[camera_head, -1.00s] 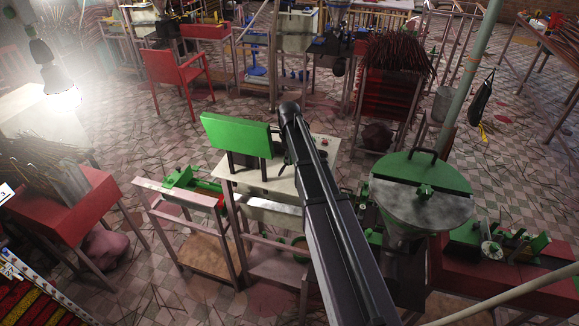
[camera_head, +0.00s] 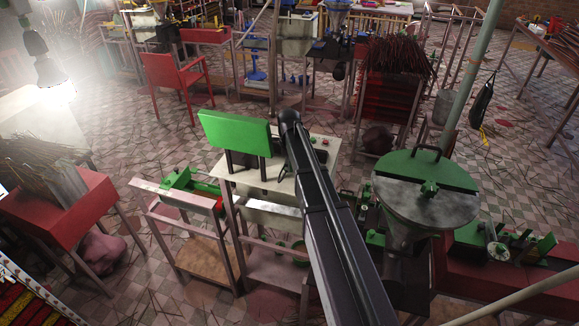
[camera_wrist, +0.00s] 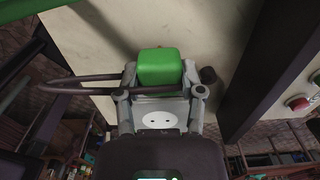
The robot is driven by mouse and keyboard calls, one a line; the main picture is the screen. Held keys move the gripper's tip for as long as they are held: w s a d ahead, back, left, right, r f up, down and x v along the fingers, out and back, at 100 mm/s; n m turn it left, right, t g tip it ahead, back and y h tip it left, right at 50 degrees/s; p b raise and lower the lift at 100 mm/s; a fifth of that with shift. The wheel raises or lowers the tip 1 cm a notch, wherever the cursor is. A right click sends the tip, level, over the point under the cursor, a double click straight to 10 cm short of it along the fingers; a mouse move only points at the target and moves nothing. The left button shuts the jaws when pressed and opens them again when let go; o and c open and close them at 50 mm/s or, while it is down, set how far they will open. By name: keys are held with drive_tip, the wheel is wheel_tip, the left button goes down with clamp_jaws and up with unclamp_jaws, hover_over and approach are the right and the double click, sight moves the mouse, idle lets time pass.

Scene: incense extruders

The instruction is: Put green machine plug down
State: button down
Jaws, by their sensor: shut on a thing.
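The green machine plug (camera_wrist: 160,68) shows in the wrist view as a green block between my fingers. My gripper (camera_wrist: 160,84) is shut on it, with one grey finger on each side. The plug is over or against the cream tabletop (camera_wrist: 100,28); I cannot tell whether it touches the surface. A dark cable (camera_wrist: 75,88) runs left from beside the gripper. In the head view my arm hides most of the gripper and the plug, above the small cream table (camera_head: 312,181).
A green box-shaped panel (camera_head: 235,131) stands on the table's left part. Red and green buttons (camera_wrist: 299,103) sit at the right in the wrist view, past a dark post (camera_wrist: 258,75). A large metal hopper with a green lid (camera_head: 425,200) stands right of my arm.

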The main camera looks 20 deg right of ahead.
drive_tip(key=shift+f+b, duration=0.3)
drive_tip(key=shift+f, duration=0.05)
drive_tip(key=shift+f+b, duration=0.3)
drive_tip(key=shift+c, duration=1.1)
unclamp_jaws()
drive_tip(key=shift+r, duration=0.3)
wheel_tip(320, 180, up, 13)
drive_tip(key=p, duration=1.3)
drive_tip(key=shift+f, duration=0.15)
